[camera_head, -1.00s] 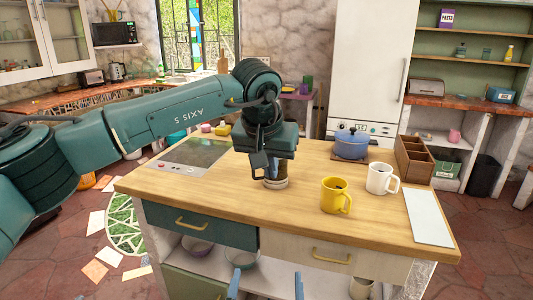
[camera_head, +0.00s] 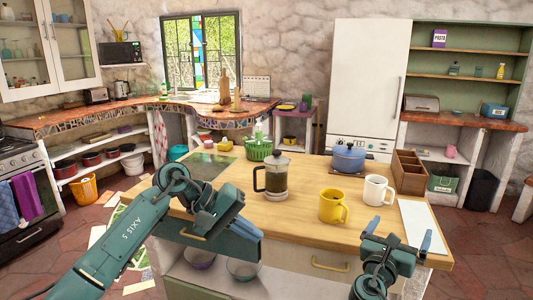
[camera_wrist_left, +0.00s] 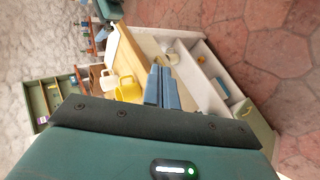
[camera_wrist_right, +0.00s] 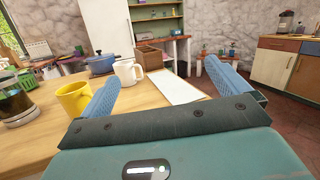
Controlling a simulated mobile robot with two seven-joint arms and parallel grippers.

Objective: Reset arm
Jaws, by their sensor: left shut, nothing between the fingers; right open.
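My left arm is folded low at the front left of the counter in the head view, with the left gripper (camera_head: 240,226) near the counter's front edge. Its blue fingers (camera_wrist_left: 162,88) are together and empty in the left wrist view. My right gripper (camera_head: 400,234) is at the front right corner of the counter. In the right wrist view its two blue fingers (camera_wrist_right: 165,85) stand wide apart with nothing between them. The wooden counter (camera_head: 300,210) lies beyond both grippers.
A French press (camera_head: 272,180), yellow mug (camera_head: 332,207), white mug (camera_head: 377,190), blue pot (camera_head: 348,158), wooden box (camera_head: 409,172) and green basket (camera_head: 259,150) stand on the counter. A white board (camera_head: 425,218) lies at its right end. The counter's middle front is clear.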

